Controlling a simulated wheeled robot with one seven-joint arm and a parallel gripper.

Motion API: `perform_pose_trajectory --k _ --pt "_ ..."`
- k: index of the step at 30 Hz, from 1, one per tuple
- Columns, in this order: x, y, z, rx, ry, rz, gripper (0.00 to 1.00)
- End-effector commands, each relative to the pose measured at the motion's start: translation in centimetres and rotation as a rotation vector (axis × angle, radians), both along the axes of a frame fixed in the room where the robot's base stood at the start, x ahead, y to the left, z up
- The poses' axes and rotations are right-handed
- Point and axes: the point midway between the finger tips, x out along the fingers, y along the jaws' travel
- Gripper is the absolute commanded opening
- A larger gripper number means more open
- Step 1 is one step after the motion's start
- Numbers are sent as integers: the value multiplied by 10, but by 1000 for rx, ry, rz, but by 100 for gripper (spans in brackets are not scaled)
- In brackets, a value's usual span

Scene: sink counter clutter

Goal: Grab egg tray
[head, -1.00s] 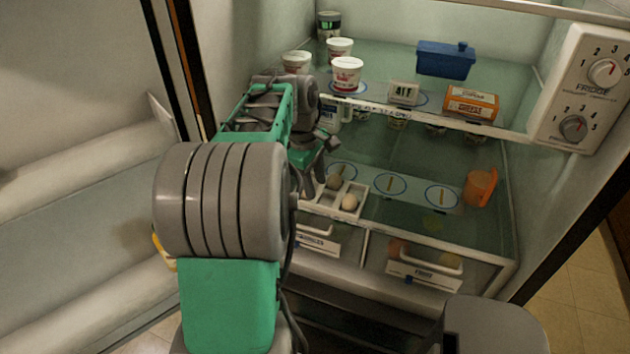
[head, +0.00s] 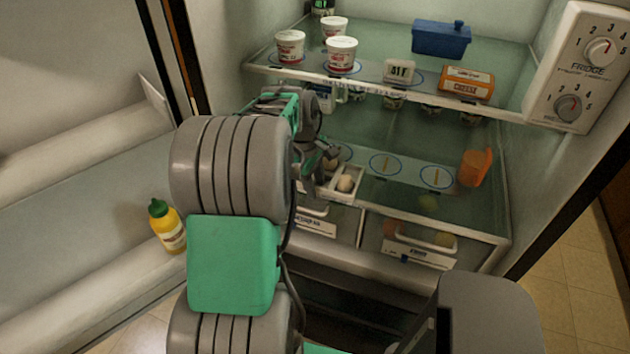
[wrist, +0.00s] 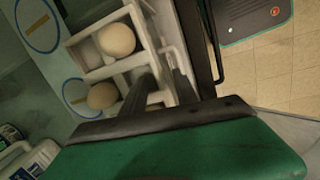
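The white egg tray (head: 352,198) sits on the lower glass shelf of the open fridge, at its front left. Eggs lie in its compartments; two eggs (wrist: 116,40) show in the wrist view, where the tray's divider (wrist: 127,65) runs between them. My gripper (wrist: 163,84) points down at the tray's near end. Its two dark fingers stand apart, one over an empty compartment and one by the outer wall, with the tray's wall seemingly between them. I cannot tell whether either finger touches it. In the head view my arm partly hides the gripper (head: 318,178) and the tray's left part.
An orange cup (head: 474,168) stands at the shelf's right. Tubs (head: 341,55), a cheese box (head: 467,82) and a blue container (head: 441,39) stand on the upper shelf, above my gripper. Drawers (head: 412,246) lie below. A yellow bottle (head: 168,228) stands in the door at left.

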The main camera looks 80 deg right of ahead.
Motion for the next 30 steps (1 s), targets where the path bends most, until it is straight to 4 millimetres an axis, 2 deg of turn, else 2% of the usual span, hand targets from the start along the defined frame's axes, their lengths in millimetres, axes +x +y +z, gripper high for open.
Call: perform_pose_trajectory --k 2,12,30 --pt "0 0 0 0 0 0 28" --pt "0 0 0 0 0 0 0" --pt "2 2 0 1 0 1 0"
